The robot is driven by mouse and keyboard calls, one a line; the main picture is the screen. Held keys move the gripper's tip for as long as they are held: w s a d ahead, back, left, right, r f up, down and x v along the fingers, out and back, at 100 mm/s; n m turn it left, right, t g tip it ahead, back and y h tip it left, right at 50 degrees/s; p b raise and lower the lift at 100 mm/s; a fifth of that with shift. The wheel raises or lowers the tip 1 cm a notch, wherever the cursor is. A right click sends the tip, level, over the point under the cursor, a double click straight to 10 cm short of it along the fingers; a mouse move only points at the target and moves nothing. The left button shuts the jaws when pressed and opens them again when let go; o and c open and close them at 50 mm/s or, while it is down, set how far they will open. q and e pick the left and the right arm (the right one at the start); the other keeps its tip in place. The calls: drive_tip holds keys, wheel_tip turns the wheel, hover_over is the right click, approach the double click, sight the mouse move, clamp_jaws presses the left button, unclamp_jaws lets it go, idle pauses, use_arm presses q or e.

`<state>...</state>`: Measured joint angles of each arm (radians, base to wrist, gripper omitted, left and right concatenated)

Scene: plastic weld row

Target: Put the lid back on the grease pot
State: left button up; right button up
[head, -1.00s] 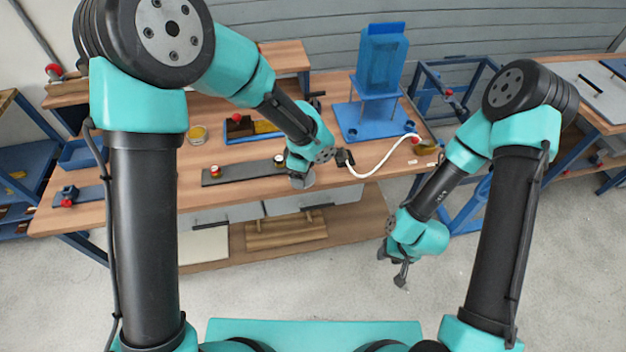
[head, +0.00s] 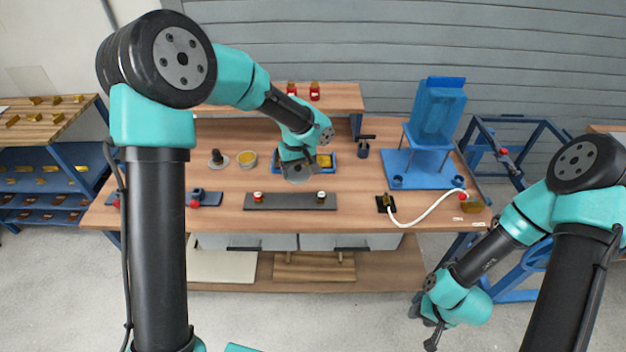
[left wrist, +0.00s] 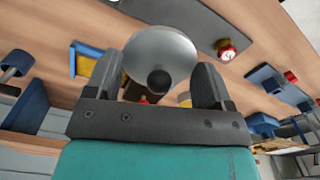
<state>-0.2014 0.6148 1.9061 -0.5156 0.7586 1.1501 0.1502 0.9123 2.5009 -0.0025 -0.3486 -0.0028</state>
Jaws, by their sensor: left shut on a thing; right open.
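My left gripper (head: 298,158) is shut on a round silver lid (left wrist: 160,52) with a black ball knob (left wrist: 158,82). In the left wrist view the knob lies between the two fingers. In the head view the lid (head: 298,173) hangs over the bench, behind the dark bar. A shallow open pot with yellow contents, likely the grease pot (head: 247,159), stands to the left of the gripper. My right gripper (head: 432,332) is open and empty, low in front of the bench at the right.
A blue tray with yellow contents (head: 323,162) is partly behind my left gripper. A dark bar (head: 290,201) bears two small capped items. A blue stand (head: 433,125) is right.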

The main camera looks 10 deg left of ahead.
use_arm(q)
drive_tip(key=w+a+n, duration=0.3)
drive_tip(key=w+a, duration=0.2)
drive_tip(key=a, duration=0.1)
drive_tip(key=n, duration=1.6)
hover_over(248, 157)
wheel_tip(248, 157, down, 2)
drive_tip(key=shift+a+f, duration=0.1)
drive_tip(key=shift+f, duration=0.1)
drive_tip(key=shift+f, duration=3.1)
drive_tip(key=shift+f, duration=0.15)
drive_tip(key=o, duration=0.9)
